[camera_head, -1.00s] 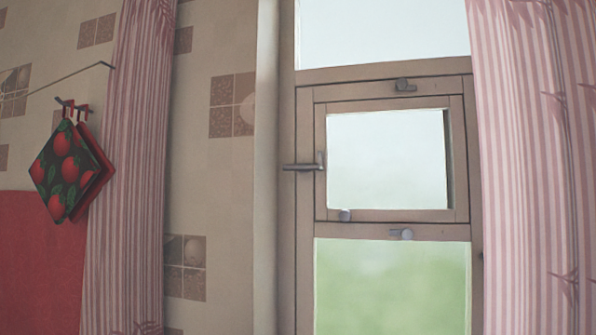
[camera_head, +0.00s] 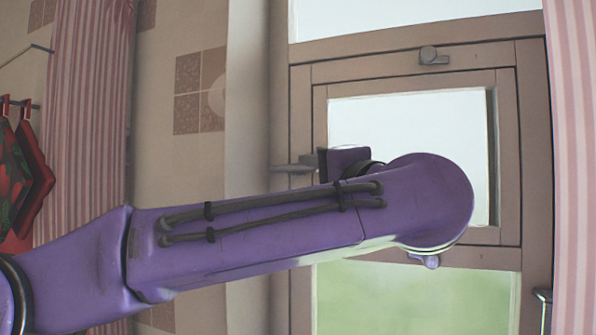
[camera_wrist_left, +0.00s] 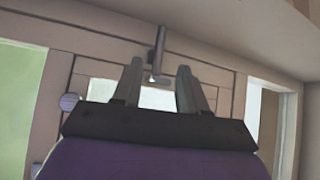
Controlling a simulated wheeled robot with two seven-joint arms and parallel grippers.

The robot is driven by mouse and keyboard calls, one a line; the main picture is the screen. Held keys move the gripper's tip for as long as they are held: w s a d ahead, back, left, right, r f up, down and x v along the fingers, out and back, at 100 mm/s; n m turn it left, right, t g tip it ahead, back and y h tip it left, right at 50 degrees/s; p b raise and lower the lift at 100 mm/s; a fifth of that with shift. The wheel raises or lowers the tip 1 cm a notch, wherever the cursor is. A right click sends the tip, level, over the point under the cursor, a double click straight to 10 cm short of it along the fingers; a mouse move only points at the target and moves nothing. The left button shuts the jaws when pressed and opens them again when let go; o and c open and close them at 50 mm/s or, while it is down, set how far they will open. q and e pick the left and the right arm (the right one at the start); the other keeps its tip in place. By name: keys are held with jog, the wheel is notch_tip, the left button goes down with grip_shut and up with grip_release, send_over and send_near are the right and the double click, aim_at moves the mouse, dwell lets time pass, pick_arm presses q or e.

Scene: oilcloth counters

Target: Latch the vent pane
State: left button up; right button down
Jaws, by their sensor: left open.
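The vent pane (camera_head: 410,130) is a small brown-framed pane set in the window. I cannot tell if it sits fully flush. Its grey lever handle (camera_head: 290,168) is on the left side, lying level and pointing left across the fixed frame. My left arm covers the pane's lower part. My left gripper (camera_head: 325,165) is at the handle's right end, its fingers mostly hidden in the head view. In the left wrist view it (camera_wrist_left: 158,72) is open and empty, with the handle (camera_wrist_left: 158,55) just ahead, in line with the gap. My right gripper is out of view.
A grey turn-button (camera_head: 433,56) sits on the frame above the pane and another (camera_head: 425,260) below it, partly behind my arm. Striped curtains (camera_head: 85,120) hang on both sides. Red pot holders (camera_head: 30,185) hang at the far left.

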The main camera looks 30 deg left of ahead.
aim_at(287, 170)
pick_arm(q)
jog(key=a, duration=0.1)
jog(key=a+r+p, duration=0.1)
jog(key=w+a+p, duration=0.1)
jog(key=shift+w+a+r, duration=0.1)
jog(key=shift+r, duration=0.15)
jog(key=p+x, duration=0.2)
jog(key=x, duration=0.1)
jog(key=p+x, duration=0.1)
jog(key=x, duration=0.1)
jog(key=shift+w+f, duration=0.3)
jog(key=shift+f, duration=0.05)
jog(key=shift+w+a, duration=0.2)
jog(key=shift+a, duration=0.1)
jog(key=shift+s+f, duration=0.1)
grip_shut()
